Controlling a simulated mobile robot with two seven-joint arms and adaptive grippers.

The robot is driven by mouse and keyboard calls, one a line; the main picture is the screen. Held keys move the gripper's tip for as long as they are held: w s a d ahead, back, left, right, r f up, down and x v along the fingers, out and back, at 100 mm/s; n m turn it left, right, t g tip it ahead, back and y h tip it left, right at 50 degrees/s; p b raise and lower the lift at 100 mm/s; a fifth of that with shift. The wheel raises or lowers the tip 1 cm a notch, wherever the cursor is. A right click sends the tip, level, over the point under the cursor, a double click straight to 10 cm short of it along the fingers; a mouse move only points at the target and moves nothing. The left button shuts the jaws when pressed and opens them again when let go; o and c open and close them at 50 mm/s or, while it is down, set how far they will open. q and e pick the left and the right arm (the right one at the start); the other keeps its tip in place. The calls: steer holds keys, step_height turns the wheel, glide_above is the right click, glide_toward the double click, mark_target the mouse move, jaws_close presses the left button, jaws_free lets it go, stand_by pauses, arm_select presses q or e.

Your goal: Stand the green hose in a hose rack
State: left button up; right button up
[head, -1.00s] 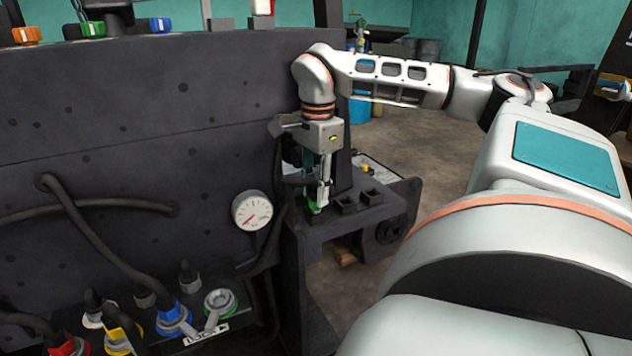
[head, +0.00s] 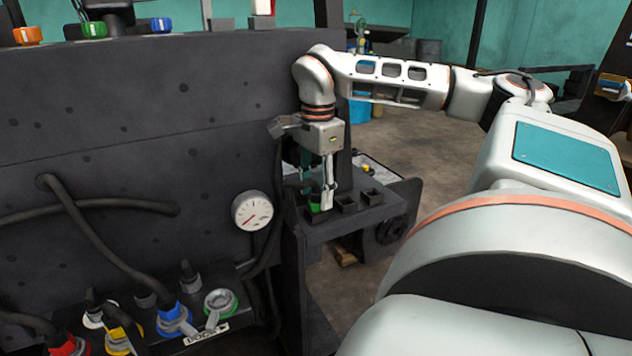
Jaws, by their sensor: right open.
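The green hose's green end (head: 314,206) is low at the left end of the dark hose rack (head: 357,218), at its leftmost holder. The green end looks upright, but the fingers partly hide it, and I cannot see how deep it sits. My right gripper (head: 318,193) points down over it with open jaws, one finger just right of the green part. Two square rack holders (head: 346,203) to the right look empty. My left gripper is not in view.
A dark panel with a pressure gauge (head: 252,211) stands close left of the gripper. Below it is a coupling block with a green-ringed port (head: 220,303) and blue, yellow and red couplings. A dark post stands behind the gripper. Open floor (head: 425,140) lies beyond.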

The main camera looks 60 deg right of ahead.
steer(key=r, duration=1.2)
steer(key=shift+s+a, duration=0.1)
steer(key=shift+s, duration=0.1)
